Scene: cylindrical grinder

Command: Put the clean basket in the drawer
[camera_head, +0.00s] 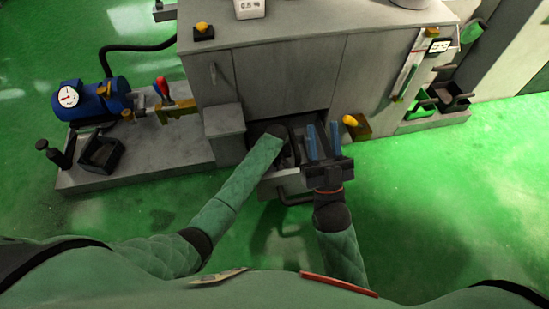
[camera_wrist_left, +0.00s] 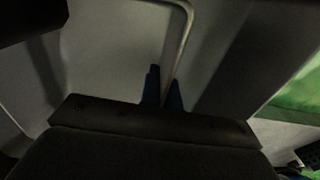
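The drawer (camera_head: 282,183) at the front of the grey cabinet is pulled out, with a handle on its front. My left arm reaches into it, and my left gripper is mostly hidden there in the head view. In the left wrist view the blue fingers of my left gripper (camera_wrist_left: 163,88) stand close on either side of a thin metal rod (camera_wrist_left: 185,38). The rod looks like a basket handle, but I cannot tell for sure. The basket itself is not clearly made out in the dark drawer. My right gripper (camera_head: 323,141) is over the drawer's right side, its blue fingers apart.
A yellow-knobbed part (camera_head: 350,120) is just right of my right gripper. A blue motor with a gauge (camera_head: 95,99) and a black tray (camera_head: 101,153) stand on the plinth at left. The green floor in front is clear.

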